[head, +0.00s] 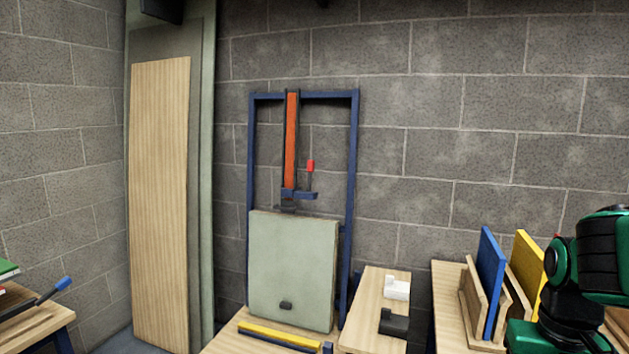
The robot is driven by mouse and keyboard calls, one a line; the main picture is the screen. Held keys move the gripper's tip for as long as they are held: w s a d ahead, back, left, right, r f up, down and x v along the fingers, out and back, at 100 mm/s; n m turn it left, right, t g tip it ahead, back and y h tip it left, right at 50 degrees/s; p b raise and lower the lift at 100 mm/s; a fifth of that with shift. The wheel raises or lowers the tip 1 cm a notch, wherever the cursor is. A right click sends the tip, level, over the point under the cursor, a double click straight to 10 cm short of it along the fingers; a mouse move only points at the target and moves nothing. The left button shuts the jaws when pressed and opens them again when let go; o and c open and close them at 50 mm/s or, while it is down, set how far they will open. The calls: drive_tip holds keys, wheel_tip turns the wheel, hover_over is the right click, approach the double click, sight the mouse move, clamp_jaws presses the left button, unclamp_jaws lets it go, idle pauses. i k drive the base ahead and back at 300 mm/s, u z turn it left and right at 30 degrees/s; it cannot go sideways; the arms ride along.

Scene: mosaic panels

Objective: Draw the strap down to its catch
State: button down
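An orange strap (291,140) with dark edges hangs from the top bar of a tall blue frame (353,170) against the block wall. At its lower end is a blue fitting (299,194) with an upright rod topped by a red knob (310,166). Just below the fitting, a pale grey-green panel (293,255) stands in the frame.
A white block (397,287) and a black block (393,323) lie on a wooden bench right of the frame. A rack holds a blue board (490,285) and a yellow board (527,265). A yellow strip (280,336) lies before the panel. A tall wooden board (160,200) leans at left.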

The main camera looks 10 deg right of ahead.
sight(287, 204)
drive_tip(key=z, duration=0.05)
drive_tip(key=i, duration=1.5)
drive_tip(key=u, duration=0.05)
